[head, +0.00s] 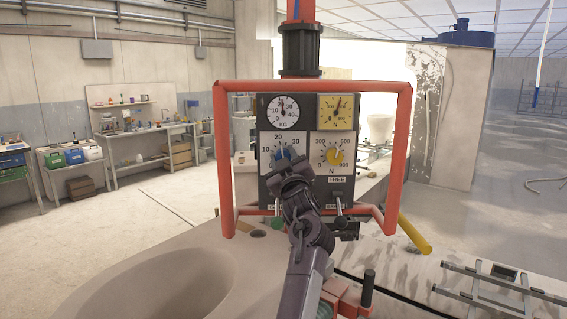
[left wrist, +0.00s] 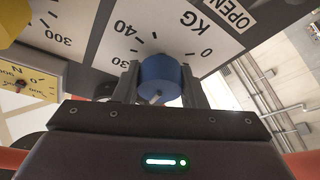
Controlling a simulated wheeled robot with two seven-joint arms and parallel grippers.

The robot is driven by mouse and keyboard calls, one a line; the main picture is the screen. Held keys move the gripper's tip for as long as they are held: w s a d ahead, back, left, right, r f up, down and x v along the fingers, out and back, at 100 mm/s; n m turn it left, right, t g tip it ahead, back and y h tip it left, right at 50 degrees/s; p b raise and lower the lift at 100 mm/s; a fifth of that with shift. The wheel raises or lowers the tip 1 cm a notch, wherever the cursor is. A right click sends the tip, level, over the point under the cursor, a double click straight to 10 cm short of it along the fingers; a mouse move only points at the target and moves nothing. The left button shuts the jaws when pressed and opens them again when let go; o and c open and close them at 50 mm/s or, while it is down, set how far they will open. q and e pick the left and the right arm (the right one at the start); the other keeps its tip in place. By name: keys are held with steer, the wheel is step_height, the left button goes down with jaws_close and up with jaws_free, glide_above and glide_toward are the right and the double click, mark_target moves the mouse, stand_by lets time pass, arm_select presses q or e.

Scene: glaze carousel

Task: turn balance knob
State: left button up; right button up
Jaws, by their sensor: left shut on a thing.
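The control panel (head: 309,196) is a dark box with dials and knobs inside a red tube frame. The blue knob (head: 284,154) sits on the white scale marked 10, 20, 30 at lower left. My left gripper (head: 287,163) reaches up from below and is shut on this knob. In the left wrist view the blue knob (left wrist: 160,79) lies between the two fingers of the left gripper (left wrist: 158,90), by a KG scale. The yellow knob (head: 335,156) is on the N scale to the right. My right gripper is not in view.
The red frame (head: 403,150) surrounds the panel on its sides. Two small levers, one with a green knob (head: 277,223), stand below the panel. A yellow bar (head: 414,233) sticks out at lower right. Workbenches (head: 150,140) stand far left, with open floor before them.

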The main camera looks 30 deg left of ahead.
arm_select(q)
steer(key=shift+n, duration=0.7)
steer(key=o, duration=1)
steer(key=b+v, duration=0.3)
steer(key=v, duration=0.4)
steer(key=shift+s+d, duration=0.2)
steer(key=shift+d, duration=0.1)
steer(key=shift+f, duration=0.1)
